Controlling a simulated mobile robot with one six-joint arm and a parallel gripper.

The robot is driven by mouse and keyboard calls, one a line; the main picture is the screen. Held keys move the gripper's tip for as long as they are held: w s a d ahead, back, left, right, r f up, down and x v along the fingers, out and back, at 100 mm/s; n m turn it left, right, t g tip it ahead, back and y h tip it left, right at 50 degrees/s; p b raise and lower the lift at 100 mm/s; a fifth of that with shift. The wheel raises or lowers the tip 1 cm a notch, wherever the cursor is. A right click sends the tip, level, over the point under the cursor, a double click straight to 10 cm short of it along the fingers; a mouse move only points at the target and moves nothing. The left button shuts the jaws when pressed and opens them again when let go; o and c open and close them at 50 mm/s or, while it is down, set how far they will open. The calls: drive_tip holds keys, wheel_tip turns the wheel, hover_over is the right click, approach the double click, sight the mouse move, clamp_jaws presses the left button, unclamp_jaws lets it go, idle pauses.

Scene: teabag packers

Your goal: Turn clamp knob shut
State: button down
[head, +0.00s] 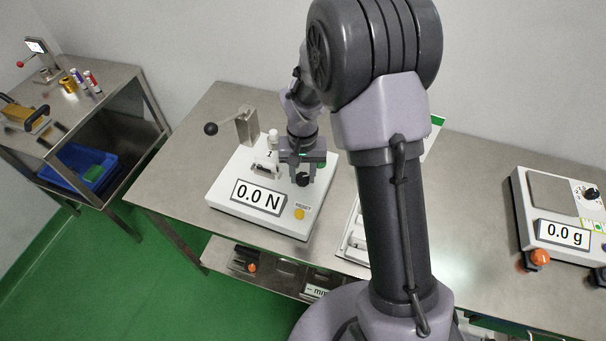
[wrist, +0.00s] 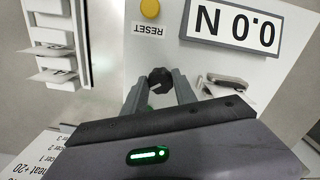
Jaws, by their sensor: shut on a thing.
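A white force tester (head: 222,192) stands on the steel bench, with a display reading 0.0 N (head: 258,196). A black knob (head: 303,179) sits on its top at the right; it also shows in the wrist view (wrist: 160,78), with a pale mark on its face. My gripper (head: 302,170) reaches down over the tester. In the wrist view its two grey fingers (wrist: 158,88) stand on either side of the knob and are shut on it. A small metal clamp part (wrist: 228,82) lies beside the right finger. The fingers hide part of the knob's sides.
A lever with a black ball (head: 211,129) and a metal block (head: 247,126) stand at the tester's back. A yellow reset button (head: 299,214) is near the knob. A scale reading 0.0 g (head: 563,234) stands far right. Bare bench (head: 180,160) lies left of the tester.

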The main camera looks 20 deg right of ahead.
sight(302, 177)
drive_tip(key=m, duration=0.3)
drive_tip(key=shift+m+b, duration=0.3)
drive_tip(key=shift+b, duration=0.05)
drive_tip(key=shift+w+a+m+b, duration=0.1)
drive_tip(key=shift+m+b, duration=0.3)
drive_tip(key=shift+m, duration=1.4)
drive_tip(key=c, duration=1)
unclamp_jaws()
wheel_tip(302, 177, up, 18)
drive_tip(key=p, duration=0.6)
drive_tip(key=shift+f, duration=0.25)
